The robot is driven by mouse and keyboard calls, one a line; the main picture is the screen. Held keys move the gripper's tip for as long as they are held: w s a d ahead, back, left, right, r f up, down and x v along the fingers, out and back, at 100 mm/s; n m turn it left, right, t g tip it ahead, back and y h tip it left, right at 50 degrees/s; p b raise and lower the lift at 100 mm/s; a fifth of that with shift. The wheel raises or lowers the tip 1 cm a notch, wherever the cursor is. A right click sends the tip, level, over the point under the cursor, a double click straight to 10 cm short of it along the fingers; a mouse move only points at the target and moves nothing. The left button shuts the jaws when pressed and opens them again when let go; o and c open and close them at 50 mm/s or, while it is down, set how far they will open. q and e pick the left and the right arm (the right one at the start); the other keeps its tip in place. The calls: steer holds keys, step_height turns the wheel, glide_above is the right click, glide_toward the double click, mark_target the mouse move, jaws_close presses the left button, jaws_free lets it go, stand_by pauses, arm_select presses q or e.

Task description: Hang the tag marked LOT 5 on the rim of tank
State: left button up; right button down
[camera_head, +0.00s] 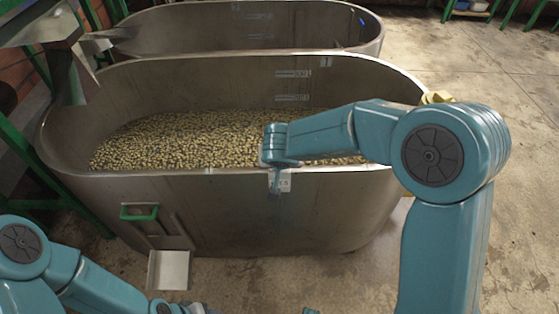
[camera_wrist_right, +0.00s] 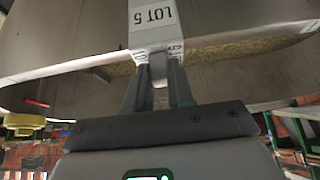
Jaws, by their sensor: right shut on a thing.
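The near steel tank (camera_head: 225,215) has a long rounded rim and a mark "1" inside its far wall. The white tag (camera_head: 284,183) is at the outer side of its front rim. In the right wrist view the tag (camera_wrist_right: 153,18) reads LOT 5 upside down. My right gripper (camera_head: 275,183) is over this front rim. In the wrist view its fingers (camera_wrist_right: 160,68) are shut on the tag's end, at the rim. I cannot tell whether the tag bears on the rim. My left gripper (camera_head: 188,308) is low at the bottom edge, mostly cut off.
Pale yellow-green beans or fruit (camera_head: 190,138) lie inside the near tank. A second steel tank (camera_head: 200,32) stands behind it. A green handle (camera_head: 139,212) and a small chute (camera_head: 169,270) stick out from the near tank's front. The concrete floor (camera_head: 510,90) at right is open.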

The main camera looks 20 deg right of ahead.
steer(key=c, duration=0.9)
jaws_free()
steer(key=p+v, duration=0.1)
steer(key=v, duration=1.5)
steer(key=shift+r, duration=0.15)
steer(key=shift+d, duration=0.15)
